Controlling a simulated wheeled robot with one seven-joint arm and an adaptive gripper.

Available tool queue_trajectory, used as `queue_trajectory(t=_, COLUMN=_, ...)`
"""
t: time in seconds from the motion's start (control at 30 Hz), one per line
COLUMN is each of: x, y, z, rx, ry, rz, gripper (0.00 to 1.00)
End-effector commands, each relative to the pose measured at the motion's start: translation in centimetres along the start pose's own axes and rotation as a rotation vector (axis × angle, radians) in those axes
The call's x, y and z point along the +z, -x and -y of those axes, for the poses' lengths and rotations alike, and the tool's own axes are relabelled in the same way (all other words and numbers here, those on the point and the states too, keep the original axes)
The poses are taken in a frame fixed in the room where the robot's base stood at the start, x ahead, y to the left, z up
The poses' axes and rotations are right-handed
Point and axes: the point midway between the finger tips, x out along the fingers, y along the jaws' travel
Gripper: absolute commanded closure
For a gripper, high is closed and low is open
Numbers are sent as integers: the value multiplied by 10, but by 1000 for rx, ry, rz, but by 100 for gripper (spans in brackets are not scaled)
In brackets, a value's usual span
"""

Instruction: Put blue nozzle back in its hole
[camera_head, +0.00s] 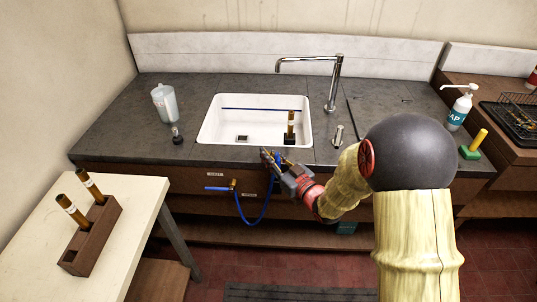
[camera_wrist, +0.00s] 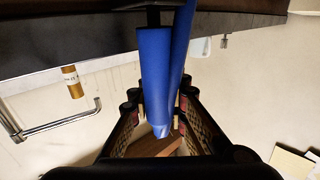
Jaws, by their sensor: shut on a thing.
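My gripper (camera_head: 270,158) is at the front edge of the counter, just in front of the sink, shut on the blue nozzle. In the wrist view the blue nozzle (camera_wrist: 155,75) stands between the fingers, with a second blue length (camera_wrist: 181,50) beside it, probably its hose. In the head view the blue hose (camera_head: 262,212) hangs in a loop below my gripper, up to a brass fitting (camera_head: 233,184) with a blue handle (camera_head: 216,188) on the cabinet front. My gripper mostly hides the nozzle in the head view. I cannot make out the hole.
The white sink (camera_head: 210,125) holds a brass cylinder (camera_head: 291,122) on a dark base. A chrome faucet (camera_head: 335,80) and a short metal fitting (camera_head: 338,135) stand to its right. A clear jug (camera_head: 165,103) stands left. A wooden rack (camera_head: 85,245) with brass-banded cylinders is on the pale table.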

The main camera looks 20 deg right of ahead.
Motion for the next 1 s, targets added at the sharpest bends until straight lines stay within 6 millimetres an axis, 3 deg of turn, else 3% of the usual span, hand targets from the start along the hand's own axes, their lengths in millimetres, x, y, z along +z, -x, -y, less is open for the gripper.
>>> queue_trajectory(t=1.0, x=23, y=0, z=0, rx=0, ry=0, rz=-1, gripper=100)
